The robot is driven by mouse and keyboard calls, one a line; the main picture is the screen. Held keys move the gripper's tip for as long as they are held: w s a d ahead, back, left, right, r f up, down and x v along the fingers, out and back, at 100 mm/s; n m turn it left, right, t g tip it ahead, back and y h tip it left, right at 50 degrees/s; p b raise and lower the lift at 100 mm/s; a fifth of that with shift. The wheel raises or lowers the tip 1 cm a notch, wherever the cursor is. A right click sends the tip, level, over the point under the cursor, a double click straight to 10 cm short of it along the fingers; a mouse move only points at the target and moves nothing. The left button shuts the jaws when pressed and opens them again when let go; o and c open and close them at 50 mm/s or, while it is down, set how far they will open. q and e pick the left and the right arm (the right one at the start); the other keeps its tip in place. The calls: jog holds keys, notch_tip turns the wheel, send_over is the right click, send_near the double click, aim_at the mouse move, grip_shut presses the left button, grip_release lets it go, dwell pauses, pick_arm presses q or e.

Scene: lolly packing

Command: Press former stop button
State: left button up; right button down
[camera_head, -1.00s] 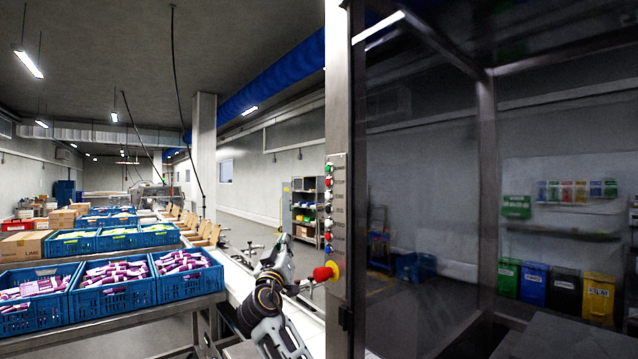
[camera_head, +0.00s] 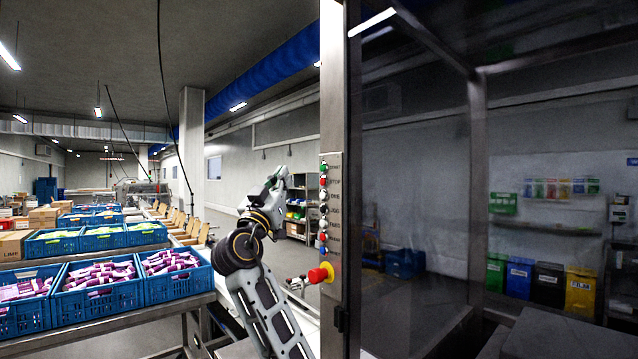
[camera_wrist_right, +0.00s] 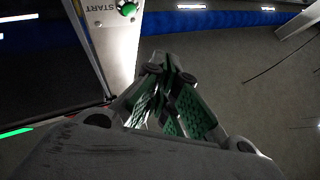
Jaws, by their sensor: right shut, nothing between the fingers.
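A narrow steel control panel (camera_head: 334,215) carries a column of small buttons in the head view. A green button (camera_head: 323,167) is at the top, with a red button (camera_head: 323,181) just below it. The labels are too small to read there. In the right wrist view, an upside-down START label stands beside the green button (camera_wrist_right: 127,8). My right gripper (camera_head: 282,172) is raised left of the panel, about level with the top buttons. It is apart from them in the picture. Its green-padded fingers (camera_wrist_right: 163,75) are shut and empty. My left gripper is not in view.
A red mushroom button (camera_head: 319,274) on a yellow base sticks out low on the panel. Blue crates (camera_head: 100,296) with purple packs stand on a rack at left. A dark glass enclosure (camera_head: 420,200) fills the right. The space around my right gripper looks clear.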

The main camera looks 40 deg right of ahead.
aim_at(323, 182)
jog(key=shift+d, duration=0.15)
jog(key=d+p, duration=0.2)
jog(key=d, duration=0.6)
jog(key=shift+w+d, duration=0.25)
jog(key=shift+w, duration=0.1)
dwell(0.4)
dwell(0.5)
jog(key=shift+d, duration=0.1)
dwell(0.9)
jog(key=shift+d+b, duration=0.3)
jog(key=shift+b, duration=0.2)
